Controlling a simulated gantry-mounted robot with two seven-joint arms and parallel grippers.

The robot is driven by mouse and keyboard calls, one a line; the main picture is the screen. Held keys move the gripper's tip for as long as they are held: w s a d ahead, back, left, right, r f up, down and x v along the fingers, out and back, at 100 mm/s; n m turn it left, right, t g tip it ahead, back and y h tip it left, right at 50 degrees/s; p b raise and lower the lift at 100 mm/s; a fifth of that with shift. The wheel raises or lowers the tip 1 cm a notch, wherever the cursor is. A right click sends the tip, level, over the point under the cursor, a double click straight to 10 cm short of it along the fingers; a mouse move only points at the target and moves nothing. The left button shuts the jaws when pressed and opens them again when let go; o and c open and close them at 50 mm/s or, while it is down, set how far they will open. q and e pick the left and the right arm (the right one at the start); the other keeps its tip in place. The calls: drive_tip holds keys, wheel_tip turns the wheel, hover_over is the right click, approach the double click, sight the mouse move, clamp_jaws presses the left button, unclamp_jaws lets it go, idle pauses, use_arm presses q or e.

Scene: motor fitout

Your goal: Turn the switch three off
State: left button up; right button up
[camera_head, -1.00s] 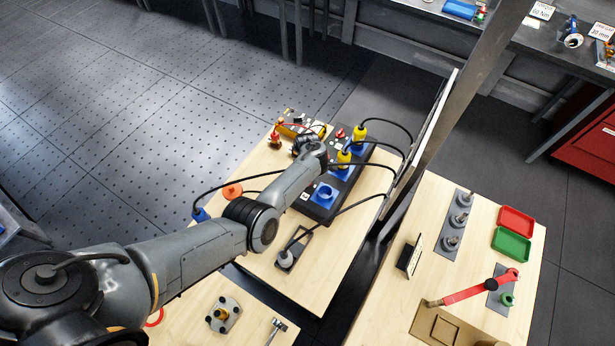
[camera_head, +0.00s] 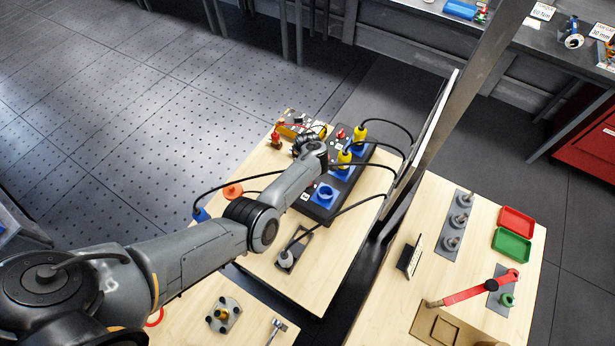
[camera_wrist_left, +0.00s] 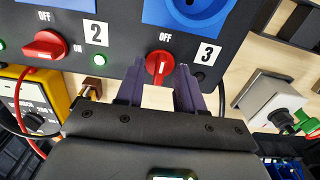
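In the left wrist view, the red knob of switch three (camera_wrist_left: 159,64) sits on the dark panel (camera_wrist_left: 118,20) beside the "3" label. The knob stands upright in the picture, its white mark toward the "OFF" word above. My left gripper (camera_wrist_left: 161,72) is open, with one purple finger on each side of the knob and small gaps showing. The round lamp beside the right finger looks dark. In the head view, my left arm reaches over the socket box (camera_head: 312,209) and hides most of its switches. My right gripper is not in view.
Switch two (camera_wrist_left: 44,46) lies sideways, with a green lamp (camera_wrist_left: 98,60) lit to its right. Black cables (camera_head: 350,203) cross the wooden table (camera_head: 310,280) near the box.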

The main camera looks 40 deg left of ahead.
use_arm(q)
wheel_tip(320, 180, up, 11)
drive_tip(key=p, duration=0.3)
drive_tip(key=shift+f, duration=0.2)
idle(0.3)
